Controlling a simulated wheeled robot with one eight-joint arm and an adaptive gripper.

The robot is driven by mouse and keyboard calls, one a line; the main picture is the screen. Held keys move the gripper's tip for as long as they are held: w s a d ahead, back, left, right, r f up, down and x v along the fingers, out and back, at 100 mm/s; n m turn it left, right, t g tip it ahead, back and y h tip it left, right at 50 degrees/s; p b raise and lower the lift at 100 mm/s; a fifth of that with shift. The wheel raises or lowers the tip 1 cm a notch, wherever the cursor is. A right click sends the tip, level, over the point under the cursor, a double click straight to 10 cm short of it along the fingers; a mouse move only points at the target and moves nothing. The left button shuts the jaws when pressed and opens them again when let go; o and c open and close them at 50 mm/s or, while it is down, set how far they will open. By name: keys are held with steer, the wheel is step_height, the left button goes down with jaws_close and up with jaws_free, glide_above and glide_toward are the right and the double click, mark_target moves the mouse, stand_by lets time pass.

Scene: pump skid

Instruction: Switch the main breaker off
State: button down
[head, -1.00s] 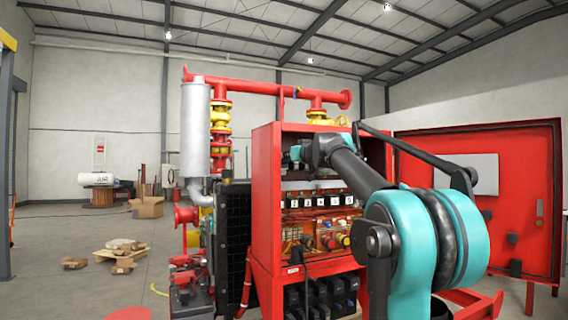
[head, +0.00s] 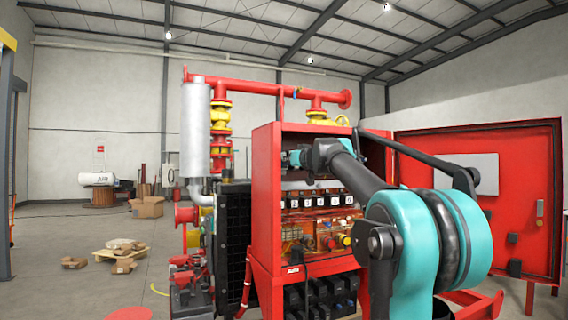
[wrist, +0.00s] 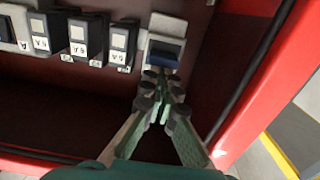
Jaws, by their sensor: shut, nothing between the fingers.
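The main breaker appears to be the wider pale-grey switch (wrist: 148,43) at the right end of the breaker row in the wrist view. It has a dark blue toggle (wrist: 164,54). My gripper (wrist: 162,80) is shut and empty, its dark fingertips just below the blue toggle in the picture. The tips overlap the housing's lower part; I cannot tell whether they touch it. In the head view my wrist reaches into the open red cabinet (head: 264,190), and the main breaker cannot be made out there.
Several smaller black breakers with white labels (wrist: 83,38) stand to the left in the wrist view. The red cabinet side wall (wrist: 262,75) is close on the right. In the head view, the open red door (head: 530,200) stands right of the cabinet. Lower shelves hold electrical parts.

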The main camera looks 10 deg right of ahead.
steer(key=shift+f, duration=0.15)
steer(key=v, duration=0.7)
steer(key=shift+r, duration=0.4)
steer(key=shift+s, duration=0.15)
stand_by(0.4)
